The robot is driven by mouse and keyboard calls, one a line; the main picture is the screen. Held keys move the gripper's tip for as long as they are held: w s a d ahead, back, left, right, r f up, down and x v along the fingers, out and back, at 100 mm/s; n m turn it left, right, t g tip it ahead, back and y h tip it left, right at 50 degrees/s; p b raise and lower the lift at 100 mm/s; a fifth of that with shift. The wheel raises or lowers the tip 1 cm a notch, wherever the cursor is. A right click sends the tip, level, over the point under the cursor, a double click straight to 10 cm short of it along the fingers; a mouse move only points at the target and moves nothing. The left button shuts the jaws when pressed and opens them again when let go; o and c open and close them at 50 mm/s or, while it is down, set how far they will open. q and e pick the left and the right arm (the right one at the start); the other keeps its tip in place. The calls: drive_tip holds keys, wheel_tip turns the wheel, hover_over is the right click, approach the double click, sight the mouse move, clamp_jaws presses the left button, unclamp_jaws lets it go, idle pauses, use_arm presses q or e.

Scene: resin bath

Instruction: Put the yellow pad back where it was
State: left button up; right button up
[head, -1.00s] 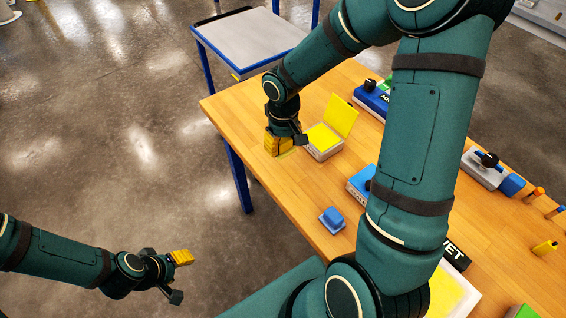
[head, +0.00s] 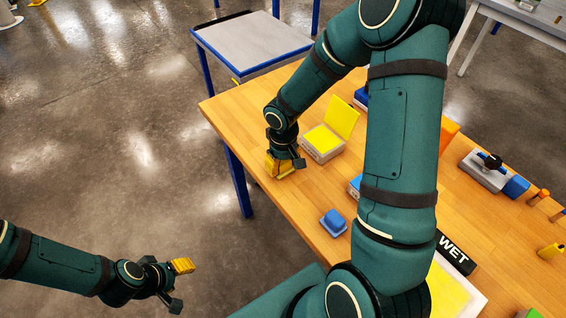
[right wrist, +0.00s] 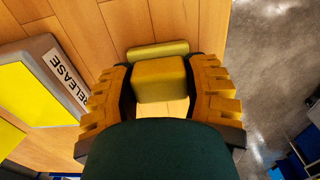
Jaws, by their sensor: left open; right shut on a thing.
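The yellow pad (right wrist: 160,80) shows in the right wrist view as a yellow block with a flatter olive-yellow edge beyond it. My right gripper (head: 285,167) is shut on it, one finger on each side. In the head view the gripper is low over the table near its left edge and mostly hides the pad. I cannot tell whether the pad touches the wood. My left gripper (head: 180,284) is open and empty, off the table at lower left.
An open box with yellow inside (head: 323,153) stands right beside my right gripper; its wrist-view side reads RELEASE (right wrist: 65,75). A blue pad (head: 334,222) lies nearer on the wooden table (head: 300,220). A WET-labelled tray (head: 455,252) is at lower right. My right arm hides the middle.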

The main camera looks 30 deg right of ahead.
drive_tip(key=o, duration=1.2)
drive_tip(key=shift+r+p, duration=0.35)
drive_tip(key=shift+r, duration=0.2)
wheel_tip(320, 180, up, 11)
drive_tip(key=p, duration=0.2)
